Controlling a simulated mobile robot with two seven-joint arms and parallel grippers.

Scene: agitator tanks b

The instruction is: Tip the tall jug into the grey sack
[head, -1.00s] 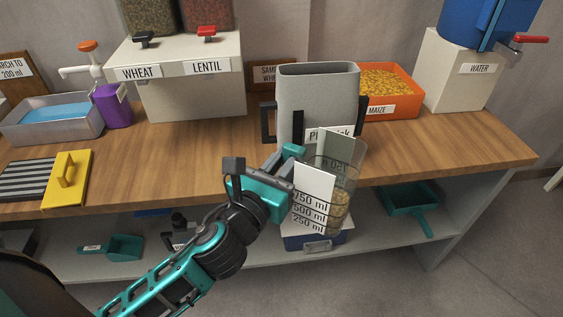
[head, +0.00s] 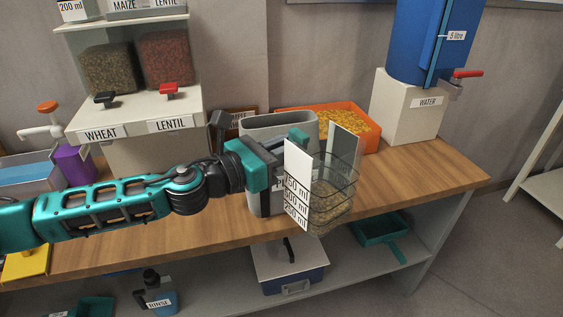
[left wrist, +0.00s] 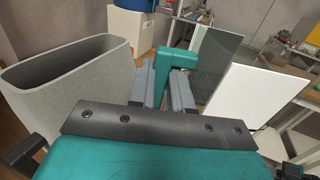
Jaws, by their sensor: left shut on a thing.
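The tall jug (head: 322,203) is a clear vessel with ml marks and tan grain in its lower part. A white panel (head: 298,185) and a grey panel (head: 345,150) stand up at it. My left gripper (head: 288,160) is shut on it and holds it roughly upright, in front and to the right of the grey sack (head: 272,124). The sack stands on the bench with its mouth open upward; my gripper and the jug hide much of its front. In the left wrist view the sack (left wrist: 70,90) is at left and the panels (left wrist: 250,105) are at right. My right gripper is not in view.
An orange maize bin (head: 350,118) stands behind the sack. A white water stand (head: 408,110) with a blue tank is at back right. The wheat and lentil dispenser (head: 135,115) is at left. Bare bench (head: 430,175) lies to the right.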

